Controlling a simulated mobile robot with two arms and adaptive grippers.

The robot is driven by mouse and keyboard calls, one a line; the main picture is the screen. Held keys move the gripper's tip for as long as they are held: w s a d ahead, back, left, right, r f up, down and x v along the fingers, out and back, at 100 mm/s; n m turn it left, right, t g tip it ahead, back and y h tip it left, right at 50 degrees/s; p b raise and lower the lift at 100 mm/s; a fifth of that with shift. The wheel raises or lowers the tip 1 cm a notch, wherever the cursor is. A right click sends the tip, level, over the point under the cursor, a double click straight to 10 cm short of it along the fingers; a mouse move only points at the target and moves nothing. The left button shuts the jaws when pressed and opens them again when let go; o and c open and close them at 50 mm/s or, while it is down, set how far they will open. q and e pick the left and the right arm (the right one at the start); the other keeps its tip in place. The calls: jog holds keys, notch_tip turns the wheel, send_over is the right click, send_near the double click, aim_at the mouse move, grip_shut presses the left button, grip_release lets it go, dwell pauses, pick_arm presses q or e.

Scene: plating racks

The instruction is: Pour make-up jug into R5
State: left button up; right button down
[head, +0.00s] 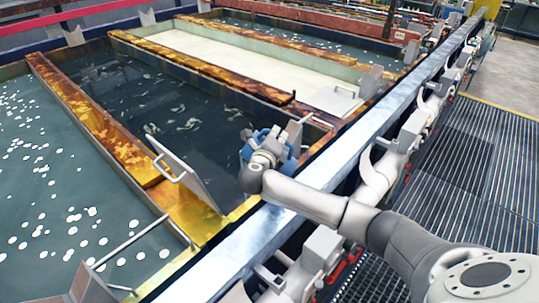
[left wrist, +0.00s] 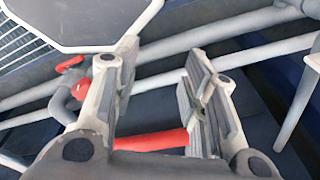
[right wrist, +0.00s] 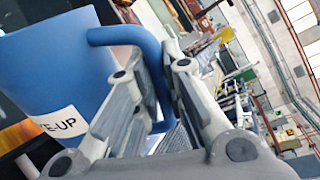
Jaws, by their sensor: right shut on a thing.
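The blue make-up jug (head: 286,153) is over the near right end of a dark-liquid tank (head: 150,95) in the head view. My right gripper (head: 264,158) partly covers it. In the right wrist view, the jug (right wrist: 45,65) has a white label partly reading "KE-UP". The fingers of my right gripper (right wrist: 160,62) are shut on its blue handle (right wrist: 125,35). I cannot tell how far the jug is tilted or whether it holds liquid. My left gripper (left wrist: 162,62) is open and empty in the left wrist view. No R5 marking is legible.
A tank of teal liquid with white floating discs (head: 60,190) lies at left. A pale, cream-coloured tank (head: 230,62) lies beyond the dark one. Stained dividers (head: 110,130) and a metal rail (head: 335,165) edge the tanks. Pipes (left wrist: 210,45) run behind my left gripper.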

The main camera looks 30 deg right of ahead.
aim_at(259, 138)
jog(key=shift+r, duration=0.1)
dwell(0.4)
jog(key=shift+w+a+f+n, duration=0.35)
jog(key=shift+w+a+n, duration=0.2)
jog(key=shift+w+n, duration=0.2)
jog(key=shift+s, duration=0.1)
dwell(0.7)
jog(key=shift+w+a+f+n+g, duration=0.4)
jog(key=shift+w+a+f+n, duration=0.2)
jog(key=shift+w+n, duration=0.2)
jog(key=shift+s, duration=0.1)
dwell(0.6)
jog(key=shift+a, duration=0.1)
jog(key=shift+w+a+r+n+h, duration=0.15)
jog(key=shift+w+a+n+h, duration=0.25)
jog(key=shift+w+a+n, duration=0.4)
jog(key=shift+d, duration=0.2)
dwell(0.7)
